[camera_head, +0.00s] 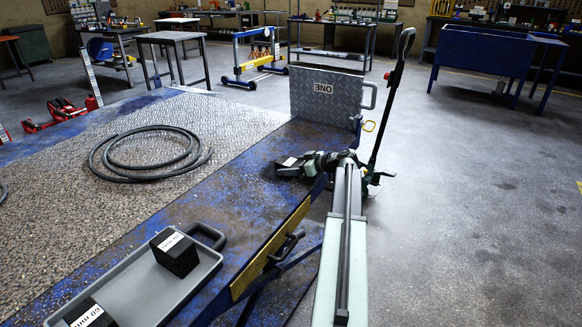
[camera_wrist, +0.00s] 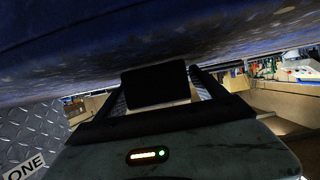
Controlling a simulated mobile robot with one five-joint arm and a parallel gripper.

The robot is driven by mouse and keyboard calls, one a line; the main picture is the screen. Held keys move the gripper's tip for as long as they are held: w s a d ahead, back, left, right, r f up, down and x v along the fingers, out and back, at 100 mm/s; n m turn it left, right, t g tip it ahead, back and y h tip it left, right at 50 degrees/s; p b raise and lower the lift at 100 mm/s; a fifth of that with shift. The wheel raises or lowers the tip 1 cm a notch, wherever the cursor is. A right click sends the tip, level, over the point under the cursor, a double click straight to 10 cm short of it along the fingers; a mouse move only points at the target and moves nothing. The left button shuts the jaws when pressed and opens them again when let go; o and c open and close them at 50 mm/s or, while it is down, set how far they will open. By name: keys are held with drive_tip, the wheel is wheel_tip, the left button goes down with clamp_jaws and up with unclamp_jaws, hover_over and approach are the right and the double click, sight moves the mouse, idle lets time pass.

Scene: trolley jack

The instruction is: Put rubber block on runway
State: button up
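A black rubber block with a white label (camera_head: 289,162) is at my gripper (camera_head: 298,165) in the head view, over the worn blue runway (camera_head: 235,190) near its right edge. In the wrist view the dark block (camera_wrist: 155,88) fills the space between the two fingers, and my gripper (camera_wrist: 160,95) looks shut on it. The blue surface (camera_wrist: 90,45) lies close along the block; I cannot tell whether they touch. Two more black blocks, one labelled 60 mm (camera_head: 176,254) and one at the front (camera_head: 90,315), sit in a grey tray (camera_head: 150,290).
A tread plate marked ONE (camera_head: 327,95) stands upright at the runway's far end, beside a dark jack handle (camera_head: 388,115). A coiled black hose (camera_head: 150,155) lies on the textured panel. A yellow-edged panel with a handle (camera_head: 268,253) hangs along the near side. Floor at right is clear.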

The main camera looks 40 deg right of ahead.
drive_tip(key=shift+r+p, duration=0.3)
drive_tip(key=p+v, duration=0.4)
drive_tip(key=v, duration=0.7)
drive_tip(key=shift+s, duration=0.3)
drive_tip(key=shift+s+d, duration=0.1)
drive_tip(key=shift+s, duration=0.1)
